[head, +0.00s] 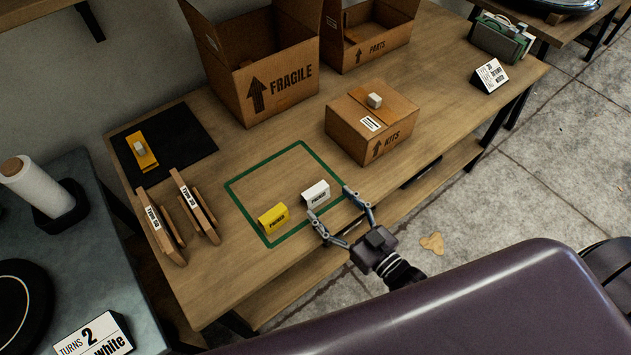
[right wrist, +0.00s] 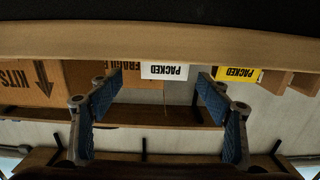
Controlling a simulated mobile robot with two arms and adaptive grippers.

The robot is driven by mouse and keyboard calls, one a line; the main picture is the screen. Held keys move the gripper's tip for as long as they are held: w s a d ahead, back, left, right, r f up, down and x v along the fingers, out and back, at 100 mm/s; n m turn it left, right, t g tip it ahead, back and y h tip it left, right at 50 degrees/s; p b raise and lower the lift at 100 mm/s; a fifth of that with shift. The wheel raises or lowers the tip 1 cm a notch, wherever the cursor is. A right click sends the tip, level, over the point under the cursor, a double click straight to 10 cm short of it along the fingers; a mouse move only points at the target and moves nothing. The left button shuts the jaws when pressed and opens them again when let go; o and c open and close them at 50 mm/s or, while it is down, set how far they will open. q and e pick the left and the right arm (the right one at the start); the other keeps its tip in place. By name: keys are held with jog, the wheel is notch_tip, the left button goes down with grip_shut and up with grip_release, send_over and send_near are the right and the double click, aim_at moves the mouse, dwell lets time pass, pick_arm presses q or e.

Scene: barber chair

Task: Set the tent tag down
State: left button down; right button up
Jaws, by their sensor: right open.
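A white tent tag (head: 316,194) marked PACKED stands upright on the wooden table, inside a green outlined rectangle (head: 233,190) near the front edge. A yellow tent tag (head: 273,218), also marked PACKED, stands to its left at the outline's front-left part. My right gripper (head: 329,201) is open at the table's front edge, its fingertips close to the white tag. In the right wrist view the white tag (right wrist: 164,72) shows upside down between the spread blue-padded fingers (right wrist: 158,92), with nothing held. The yellow tag (right wrist: 238,74) lies outside them. My left gripper is out of view.
A closed KITS box (head: 372,122) stands right of the outline, with open FRAGILE (head: 270,85) and PARTS (head: 372,40) boxes behind. Wooden stands (head: 160,225) and a black mat (head: 185,135) are at left. A purple chair surface (head: 470,300) fills the front right.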

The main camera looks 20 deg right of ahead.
aim_at(319, 196)
jog(key=shift+w+a+r, duration=0.25)
jog(key=shift+w+a, duration=0.1)
jog(key=shift+a, duration=0.2)
jog(key=x, duration=0.2)
jog(key=shift+w+f+p, duration=0.15)
jog(key=shift+w+p, duration=0.1)
jog(key=shift+p, duration=0.1)
jog(key=shift+x, duration=1.05)
jog(key=shift+w+a+f, duration=0.1)
jog(key=shift+w, duration=0.05)
jog(key=c, duration=1)
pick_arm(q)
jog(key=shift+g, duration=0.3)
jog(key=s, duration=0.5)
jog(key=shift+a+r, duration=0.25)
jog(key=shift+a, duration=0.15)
